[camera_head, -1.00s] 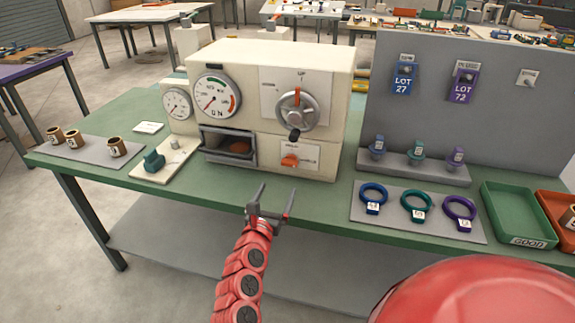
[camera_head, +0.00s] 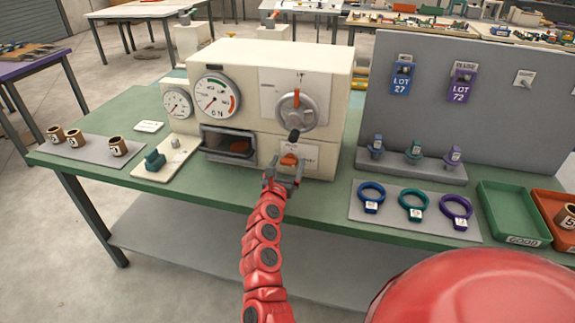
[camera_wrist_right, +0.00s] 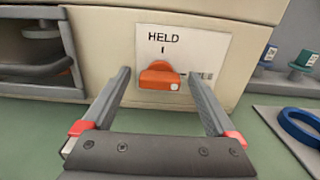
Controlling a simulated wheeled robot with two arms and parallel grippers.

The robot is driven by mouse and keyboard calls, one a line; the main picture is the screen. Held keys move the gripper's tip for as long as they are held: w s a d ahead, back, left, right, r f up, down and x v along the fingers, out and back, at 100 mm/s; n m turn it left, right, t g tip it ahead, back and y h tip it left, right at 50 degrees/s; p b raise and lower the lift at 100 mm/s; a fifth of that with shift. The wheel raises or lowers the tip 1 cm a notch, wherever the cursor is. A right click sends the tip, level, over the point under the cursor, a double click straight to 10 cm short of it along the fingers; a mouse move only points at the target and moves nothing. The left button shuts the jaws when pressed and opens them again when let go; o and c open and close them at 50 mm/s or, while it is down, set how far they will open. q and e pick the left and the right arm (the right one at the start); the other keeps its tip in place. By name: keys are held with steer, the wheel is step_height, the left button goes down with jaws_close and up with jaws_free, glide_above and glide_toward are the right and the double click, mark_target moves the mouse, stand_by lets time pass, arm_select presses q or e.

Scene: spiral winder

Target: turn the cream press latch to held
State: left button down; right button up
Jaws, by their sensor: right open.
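The cream press (camera_head: 245,135) is a cream box machine on the green bench. Its latch (camera_head: 289,160) is an orange knob low on the front right, partly behind my gripper in the head view. In the right wrist view the orange latch (camera_wrist_right: 161,77) lies horizontal on a white plate, with a whitish dot at its right end. The word HELD and a short tick stand above it. My right gripper (camera_wrist_right: 160,80) is open, its fingers to the left and right of the latch in the picture; I cannot tell whether they touch it. My left gripper is not in view.
A grey mat (camera_head: 445,228) with several coloured rings lies to the right, beside a green tray (camera_head: 508,215).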

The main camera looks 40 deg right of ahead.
steer(key=c, duration=1.4)
steer(key=shift+o, duration=0.2)
